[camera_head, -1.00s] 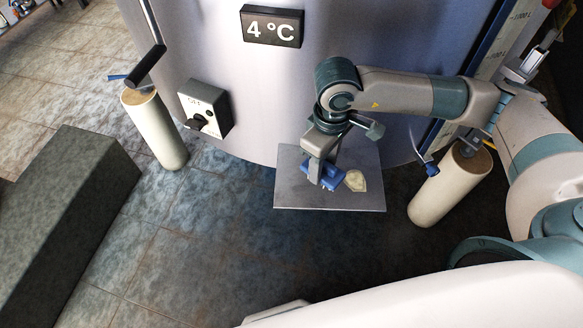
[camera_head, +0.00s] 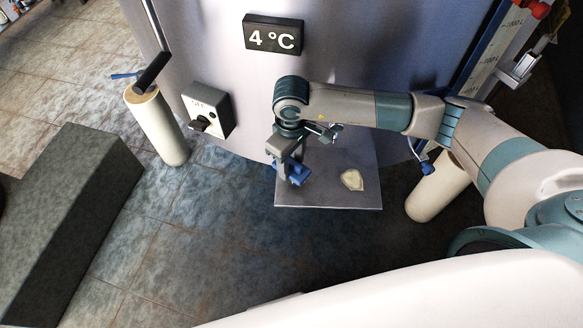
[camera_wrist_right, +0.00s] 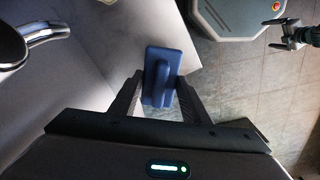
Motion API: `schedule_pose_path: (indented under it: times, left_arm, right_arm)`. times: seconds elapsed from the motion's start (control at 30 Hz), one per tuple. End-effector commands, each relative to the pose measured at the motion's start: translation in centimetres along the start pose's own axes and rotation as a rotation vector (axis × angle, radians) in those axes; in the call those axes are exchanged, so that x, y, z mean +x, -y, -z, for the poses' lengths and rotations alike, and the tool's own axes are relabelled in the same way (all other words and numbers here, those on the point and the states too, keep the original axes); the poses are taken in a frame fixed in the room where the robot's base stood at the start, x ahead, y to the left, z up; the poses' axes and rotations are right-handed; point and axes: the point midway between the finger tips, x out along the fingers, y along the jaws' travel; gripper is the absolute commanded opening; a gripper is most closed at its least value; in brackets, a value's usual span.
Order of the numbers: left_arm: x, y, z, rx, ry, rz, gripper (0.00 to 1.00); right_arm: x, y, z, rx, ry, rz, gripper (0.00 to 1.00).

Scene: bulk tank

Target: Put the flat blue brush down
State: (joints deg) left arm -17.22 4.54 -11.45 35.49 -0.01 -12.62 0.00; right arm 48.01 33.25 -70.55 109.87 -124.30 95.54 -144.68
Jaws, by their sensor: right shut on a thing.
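The flat blue brush (camera_head: 293,172) is held by my right gripper (camera_head: 284,160) at the left side of the grey plate in front of the tank. In the right wrist view the blue brush (camera_wrist_right: 160,75) sits between the two fingers of the right gripper (camera_wrist_right: 158,98), which is shut on it. Whether the brush touches the plate or hangs just above it, I cannot tell. My left gripper does not show in the head view.
The grey plate (camera_head: 318,195) has a pale patch (camera_head: 352,180) on its right. The steel tank with its 4 °C display (camera_head: 272,36) stands behind. A switch box (camera_head: 208,110) and pale posts (camera_head: 157,125) (camera_head: 437,190) flank it. A dark block (camera_head: 65,210) lies left.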

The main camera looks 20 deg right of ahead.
Motion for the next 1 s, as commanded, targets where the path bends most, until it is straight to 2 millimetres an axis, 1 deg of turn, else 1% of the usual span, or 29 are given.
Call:
schedule_pose_path:
  times: [0.07,0.2,0.33,0.63,0.83,0.87,0.9,0.93,1.0]
  left_arm:
    - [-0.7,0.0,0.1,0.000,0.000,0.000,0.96]
    - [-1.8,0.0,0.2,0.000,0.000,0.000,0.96]
    - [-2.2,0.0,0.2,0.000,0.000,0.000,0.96]
    - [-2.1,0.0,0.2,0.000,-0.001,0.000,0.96]
    - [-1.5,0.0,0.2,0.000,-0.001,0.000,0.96]
    - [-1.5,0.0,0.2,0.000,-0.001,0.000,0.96]
    - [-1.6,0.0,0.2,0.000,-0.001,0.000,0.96]
    - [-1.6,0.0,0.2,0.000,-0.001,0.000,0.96]
    - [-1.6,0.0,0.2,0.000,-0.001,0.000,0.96]
  right_arm:
    - [0.5,0.1,-0.1,0.002,0.003,0.003,0.16]
    - [2.1,0.1,-0.1,0.003,0.004,0.002,0.16]
    - [3.3,0.1,-0.1,0.001,0.002,0.001,0.16]
    - [3.7,0.0,0.0,0.000,0.000,0.000,0.16]
    - [4.0,0.0,0.0,0.000,0.000,0.000,0.16]
    - [4.0,0.0,0.0,0.000,0.000,0.000,0.45]
    - [3.9,0.0,0.0,0.000,0.000,0.000,0.54]
    - [3.9,0.0,0.0,0.000,0.000,0.000,0.61]
    - [3.9,0.0,0.0,0.000,0.001,0.000,0.61]
